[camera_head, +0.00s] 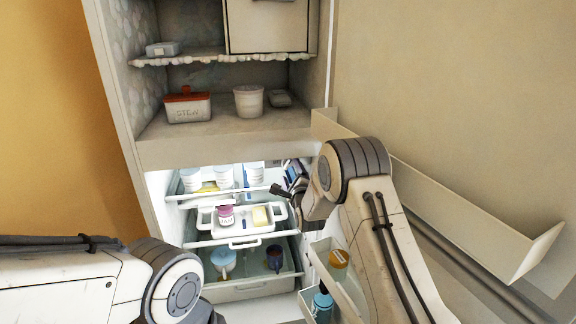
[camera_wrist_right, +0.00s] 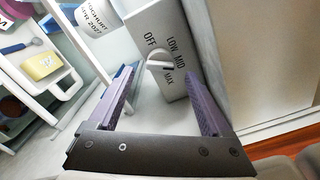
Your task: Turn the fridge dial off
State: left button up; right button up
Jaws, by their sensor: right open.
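The fridge dial (camera_wrist_right: 159,66) is a white knob on a pale control box (camera_wrist_right: 150,32) marked OFF, LOW, MID and MAX. Its handle lies crosswise, and I cannot tell for sure which mark it points at. My right gripper (camera_wrist_right: 163,72) is open, its two purple-grey fingers apart to the left and right of the dial, with nothing held. In the head view my right gripper (camera_head: 284,190) reaches into the open fridge (camera_head: 155,195) at its right side wall; the dial is hidden there. My left arm shows at lower left, its gripper out of view.
Fridge shelves hold a white tray (camera_head: 240,241) with a pink-lidded jar (camera_head: 226,214) and a yellow block (camera_head: 260,215), plus pale tubs. The open door (camera_head: 345,297) carries a yellow-lidded jar (camera_head: 339,258) and a blue bottle (camera_head: 322,303) near my right arm.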

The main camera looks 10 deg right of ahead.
aim_at(288, 165)
jog(key=shift+w, duration=2.2)
